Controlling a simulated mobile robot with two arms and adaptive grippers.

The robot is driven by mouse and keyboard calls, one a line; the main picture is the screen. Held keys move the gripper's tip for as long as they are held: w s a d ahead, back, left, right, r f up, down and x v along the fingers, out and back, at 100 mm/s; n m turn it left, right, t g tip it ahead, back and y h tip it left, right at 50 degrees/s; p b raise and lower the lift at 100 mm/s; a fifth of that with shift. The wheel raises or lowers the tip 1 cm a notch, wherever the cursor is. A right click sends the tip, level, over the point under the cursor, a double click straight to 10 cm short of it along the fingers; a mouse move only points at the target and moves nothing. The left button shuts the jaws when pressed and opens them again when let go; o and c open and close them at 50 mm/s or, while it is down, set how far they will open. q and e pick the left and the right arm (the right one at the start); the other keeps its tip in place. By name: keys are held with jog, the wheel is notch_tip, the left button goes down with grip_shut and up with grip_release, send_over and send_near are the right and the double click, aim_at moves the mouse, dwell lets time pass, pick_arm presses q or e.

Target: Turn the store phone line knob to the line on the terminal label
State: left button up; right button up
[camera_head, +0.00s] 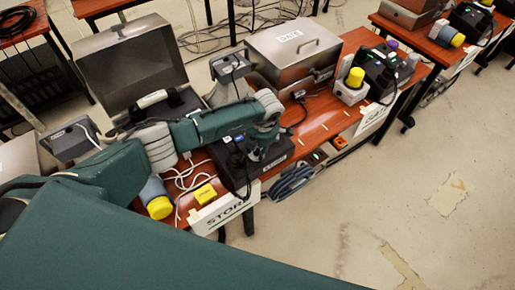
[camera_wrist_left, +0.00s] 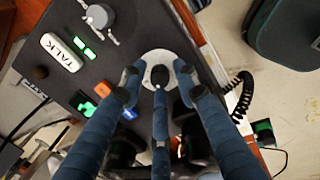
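The store phone terminal (camera_head: 276,157) is a dark box on the red-brown table, behind the white STORE sign (camera_head: 228,207). My left gripper (camera_head: 262,143) is over it. In the left wrist view, a black knob (camera_wrist_left: 160,73) sits on a pale round dial (camera_wrist_left: 151,58). The three blue fingers of my left gripper (camera_wrist_left: 157,77) are spread around this knob, with gaps at the two side fingertips. Whether the middle finger touches it I cannot tell. A grey knob (camera_wrist_left: 97,16) is further off on the same panel. Dial markings are not readable. My right gripper is not in view.
The panel also has a TALK button (camera_wrist_left: 62,53), green lights (camera_wrist_left: 85,46), an orange button (camera_wrist_left: 103,89) and a blue button (camera_wrist_left: 129,114). A metal GATE case (camera_head: 293,52) stands behind. Floor at right is clear.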

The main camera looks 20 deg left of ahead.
pick_arm(q)
grip_shut()
jog(key=shift+w+f+m+b, duration=0.1)
jog(key=shift+m+b, duration=0.6)
jog(key=shift+b, duration=0.2)
jog(key=m+b, duration=1.1)
jog(key=b, duration=0.1)
jog(key=shift+f+b, duration=0.1)
jog(key=shift+b, duration=0.3)
jog(key=shift+r+m+b, duration=0.2)
jog(key=shift+m+b, duration=1.25)
jog(key=shift+m, duration=0.35)
